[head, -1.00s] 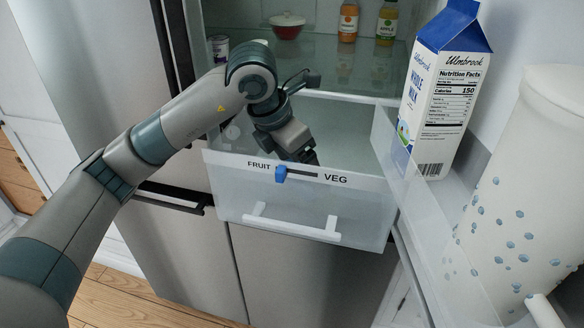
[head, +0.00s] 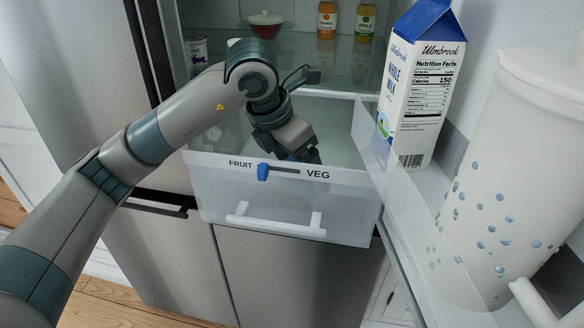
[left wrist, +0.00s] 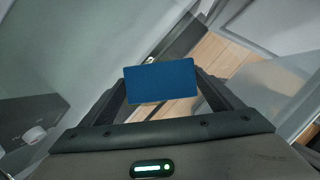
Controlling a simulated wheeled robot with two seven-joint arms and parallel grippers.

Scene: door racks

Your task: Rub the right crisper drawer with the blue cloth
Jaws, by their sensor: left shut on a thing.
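The crisper drawer (head: 215,200) is pulled out below the fridge shelf, with a FRUIT/VEG label, a blue slider and a white handle on its front. My left arm reaches over it from the left. My left gripper (head: 303,152) points down into the drawer, just behind its front wall; its fingertips are partly hidden by that wall. In the left wrist view the blue cloth (left wrist: 160,81) is a flat blue rectangle between the fingers of my left gripper, which is shut on it. I cannot tell whether the cloth touches the drawer. My right gripper is not in view.
A milk carton (head: 418,95) and a white pitcher with blue dots (head: 510,180) stand on the open door's rack at the right. A red bowl (head: 266,24), bottles (head: 327,20) and a can (head: 197,52) stand on the glass shelf above the drawer.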

